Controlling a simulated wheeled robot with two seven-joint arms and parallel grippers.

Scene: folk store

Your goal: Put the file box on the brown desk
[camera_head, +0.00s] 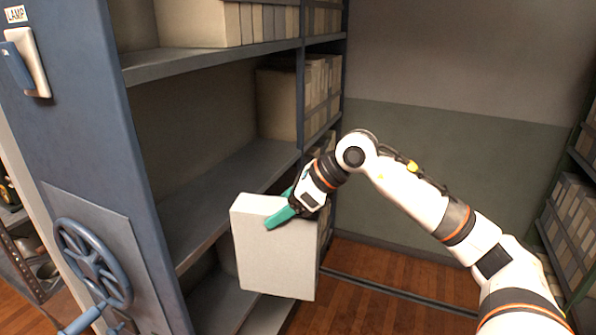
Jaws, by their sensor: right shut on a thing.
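The file box (268,252) is a pale grey, upright block in the lower middle of the head view, slightly tilted. My right gripper (280,216) has green fingers and is shut on the box's top edge. It holds the box in front of the blue metal shelving, clear of the floor. The fingers partly cover the box's upper right side. My left gripper is not in view. No brown desk shows in this view.
The blue shelving unit (225,185) stands at the left, with a handwheel (92,262) on its end panel. Its middle shelf is bare in front, with boxes (300,97) further back. More shelves of files (572,215) stand at the right. Wooden floor (385,275) lies between.

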